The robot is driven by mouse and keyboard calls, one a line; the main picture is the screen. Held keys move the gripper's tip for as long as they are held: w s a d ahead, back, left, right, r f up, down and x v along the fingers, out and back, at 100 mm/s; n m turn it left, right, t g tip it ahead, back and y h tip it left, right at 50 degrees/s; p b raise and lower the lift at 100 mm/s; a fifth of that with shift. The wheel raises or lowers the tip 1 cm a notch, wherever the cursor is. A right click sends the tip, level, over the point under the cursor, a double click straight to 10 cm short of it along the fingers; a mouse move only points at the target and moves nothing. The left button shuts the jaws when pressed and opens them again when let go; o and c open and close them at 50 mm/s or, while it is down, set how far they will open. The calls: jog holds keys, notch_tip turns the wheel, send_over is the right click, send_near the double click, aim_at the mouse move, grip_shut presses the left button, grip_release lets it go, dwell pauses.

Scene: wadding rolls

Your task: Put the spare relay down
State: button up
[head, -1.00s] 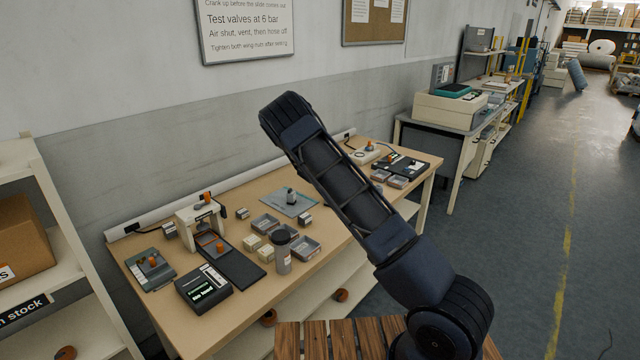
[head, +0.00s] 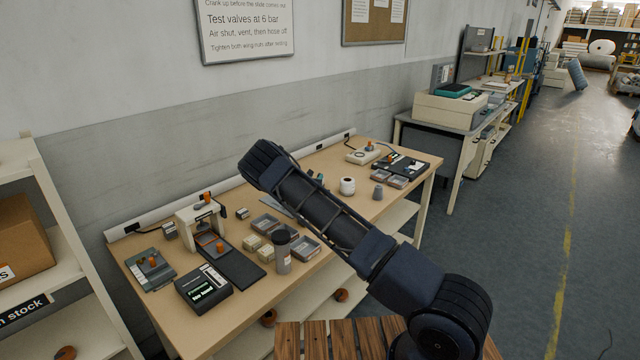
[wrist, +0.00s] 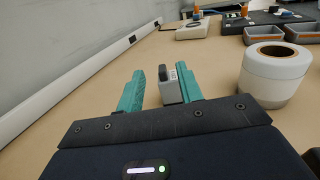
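In the wrist view, my gripper (wrist: 160,72) has its two teal fingers apart. A small grey relay (wrist: 171,90) with a black top part and a pale printed label is between them. It is close against the right finger, with a gap to the left finger. Its foot is hidden by the gripper body, so I cannot tell whether it touches the bench. In the head view, my arm covers most of the gripper and hides this relay. The workbench (head: 228,300) has bare wood around the gripper.
A white roll (wrist: 274,75) stands just right of my fingers. Behind are a pale device (wrist: 200,29) and grey trays (wrist: 260,34). A white trunking (wrist: 80,75) runs along the wall at left.

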aim_at(318, 175)
jog(key=shift+f, duration=0.4)
jog(key=shift+x, duration=2.55)
jog(key=shift+f, duration=0.1)
grip_shut()
